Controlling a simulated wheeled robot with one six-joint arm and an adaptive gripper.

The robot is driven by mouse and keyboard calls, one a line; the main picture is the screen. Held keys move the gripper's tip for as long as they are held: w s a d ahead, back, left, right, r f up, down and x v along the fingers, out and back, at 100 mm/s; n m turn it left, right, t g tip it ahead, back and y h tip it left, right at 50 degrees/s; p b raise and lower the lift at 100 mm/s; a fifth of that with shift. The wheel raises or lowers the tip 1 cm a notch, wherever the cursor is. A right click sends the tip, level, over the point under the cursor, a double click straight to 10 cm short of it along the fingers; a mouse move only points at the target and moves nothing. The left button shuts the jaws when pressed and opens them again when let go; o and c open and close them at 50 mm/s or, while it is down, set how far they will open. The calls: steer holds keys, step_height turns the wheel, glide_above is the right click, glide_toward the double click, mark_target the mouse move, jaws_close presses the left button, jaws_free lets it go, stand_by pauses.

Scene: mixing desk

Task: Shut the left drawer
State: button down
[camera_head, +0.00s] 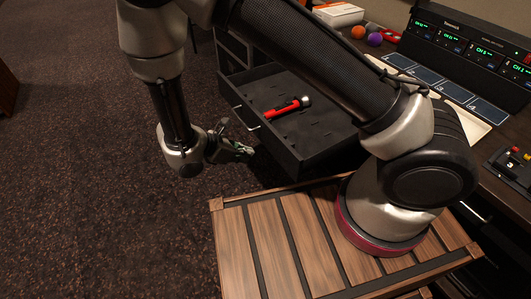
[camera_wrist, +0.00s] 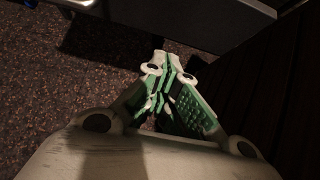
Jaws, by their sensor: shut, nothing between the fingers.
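The left drawer (camera_head: 293,150) is pulled out from the desk, a dark open box with a red and black tool (camera_head: 287,109) lying inside. Its front panel faces left and carries a pale bar handle (camera_head: 245,118). My gripper (camera_head: 248,150) is low, in front of the drawer's front panel near its lower end in the picture. Whether it touches the panel I cannot tell. In the wrist view my gripper (camera_wrist: 168,65) has its green-padded fingers together and empty. A dark panel with a pale strip (camera_wrist: 190,15), likely the drawer, shows beyond the fingertips.
The desk carries an equipment rack (camera_head: 468,50), orange and purple balls (camera_head: 375,39) and a white box (camera_head: 338,14). My slatted wooden base is close to the drawer's near side. Carpet (camera_head: 80,150) at left is clear.

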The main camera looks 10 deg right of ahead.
mark_target(275, 155)
steer(key=shift+w+d+f, duration=0.4)
steer(key=shift+d+f, duration=0.2)
steer(key=shift+d, duration=0.6)
steer(key=shift+w+d+f, duration=0.4)
steer(key=shift+d+f, duration=0.2)
steer(key=shift+d, duration=0.65)
steer(key=shift+w+d+f, duration=0.4)
steer(key=shift+d+f, duration=0.2)
steer(key=shift+d, duration=0.6)
